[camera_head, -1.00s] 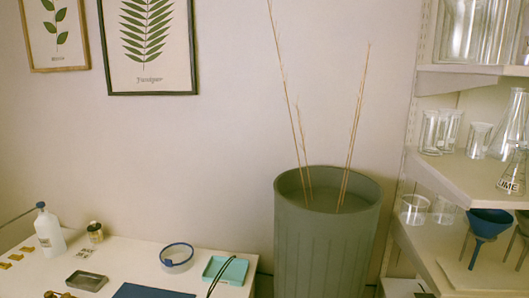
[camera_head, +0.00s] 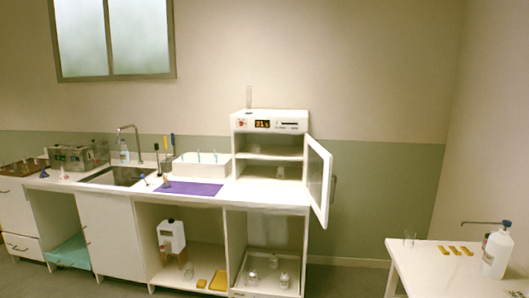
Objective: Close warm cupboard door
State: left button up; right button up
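The warm cupboard (camera_head: 270,122) is a white box with a lit orange display, standing at the right end of the lab bench. Its door (camera_head: 318,180) is hinged on the right side and stands wide open, swung out toward me. The shelves inside (camera_head: 268,157) are exposed, and small glassware (camera_head: 280,172) stands on the lowest level. Neither of my grippers shows in the head view.
The white bench (camera_head: 250,190) runs left with a sink (camera_head: 120,176), a purple mat (camera_head: 188,187) and a white rack (camera_head: 202,165). A table with a white bottle (camera_head: 496,255) stands at the lower right. Floor between them looks clear.

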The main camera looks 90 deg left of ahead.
aim_at(310, 186)
jog(key=u, duration=2.4)
